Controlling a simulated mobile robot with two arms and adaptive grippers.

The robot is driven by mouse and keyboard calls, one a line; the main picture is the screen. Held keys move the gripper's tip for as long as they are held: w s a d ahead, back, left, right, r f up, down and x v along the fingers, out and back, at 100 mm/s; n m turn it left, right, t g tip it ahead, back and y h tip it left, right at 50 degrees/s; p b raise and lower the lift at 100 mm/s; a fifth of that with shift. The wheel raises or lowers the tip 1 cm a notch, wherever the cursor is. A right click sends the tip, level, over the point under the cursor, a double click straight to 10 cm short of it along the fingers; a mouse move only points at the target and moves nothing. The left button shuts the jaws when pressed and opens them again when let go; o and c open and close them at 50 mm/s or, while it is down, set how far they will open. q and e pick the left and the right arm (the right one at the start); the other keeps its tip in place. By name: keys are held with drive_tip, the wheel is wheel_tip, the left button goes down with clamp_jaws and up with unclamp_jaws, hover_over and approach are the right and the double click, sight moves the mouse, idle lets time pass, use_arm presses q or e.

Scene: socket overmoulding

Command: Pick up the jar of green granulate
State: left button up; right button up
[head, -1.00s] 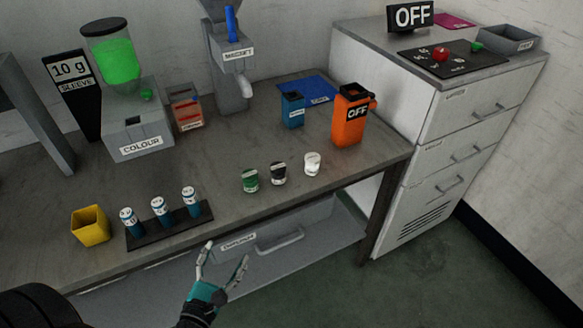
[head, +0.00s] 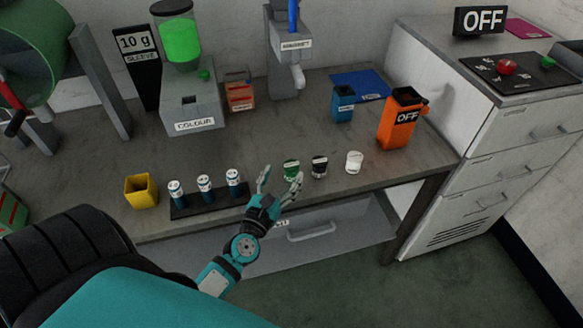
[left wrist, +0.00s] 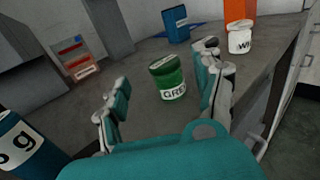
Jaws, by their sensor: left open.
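The jar of green granulate (head: 291,169) stands upright near the front edge of the bench, left of a black jar (head: 319,166) and a white jar (head: 354,162). My left gripper (head: 280,180) is open and empty, close in front of the green jar. In the left wrist view the green jar (left wrist: 168,78) shows its label reading "GRE" and sits beyond and between the two open fingers (left wrist: 165,95), nearer the right one. The white jar (left wrist: 240,37) is behind it to the right. The black jar is hidden there behind the right finger. My right gripper is not in view.
A dark rack (head: 208,203) with several blue-white vials stands left of my gripper, beside a yellow cup (head: 141,191). Behind are the colour dispenser (head: 191,115), a blue container (head: 343,103) and an orange container (head: 401,118). Bench between them is clear.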

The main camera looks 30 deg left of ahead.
sight(291, 164)
use_arm(q)
drive_tip(key=x, duration=0.1)
drive_tip(key=p+x, duration=0.1)
drive_tip(key=x, duration=0.2)
drive_tip(key=shift+w+d+r, duration=0.15)
drive_tip(key=shift+w+d, duration=0.1)
drive_tip(key=shift+w, duration=0.1)
drive_tip(key=shift+w+a, duration=0.1)
drive_tip(key=shift+w, duration=0.25)
drive_tip(key=c, duration=1.3)
clamp_jaws()
